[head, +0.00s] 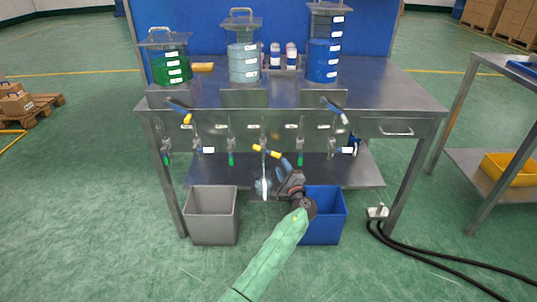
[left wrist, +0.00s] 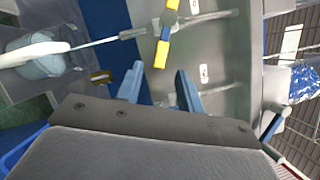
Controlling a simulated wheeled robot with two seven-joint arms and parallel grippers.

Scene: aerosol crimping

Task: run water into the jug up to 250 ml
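The middle tap (head: 266,151) has a yellow handle lying crosswise under the bench top; the handle also shows in the left wrist view (left wrist: 162,52). A thin pale stream runs from the tap's spout into the jug (left wrist: 38,62). In the head view the jug (head: 262,188) is small, below the tap, beside my gripper. Its level and marks cannot be read. My left gripper (head: 291,164) is just below and right of the handle. In the left wrist view its two blue fingers (left wrist: 160,86) are apart, with nothing between them. My right gripper is not in view.
Green (head: 171,69), clear (head: 243,63) and blue (head: 323,60) tanks stand on the steel bench (head: 390,90). Other taps (head: 180,111) (head: 336,111) flank the middle one. Grey (head: 211,217) and blue (head: 327,222) bins stand below.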

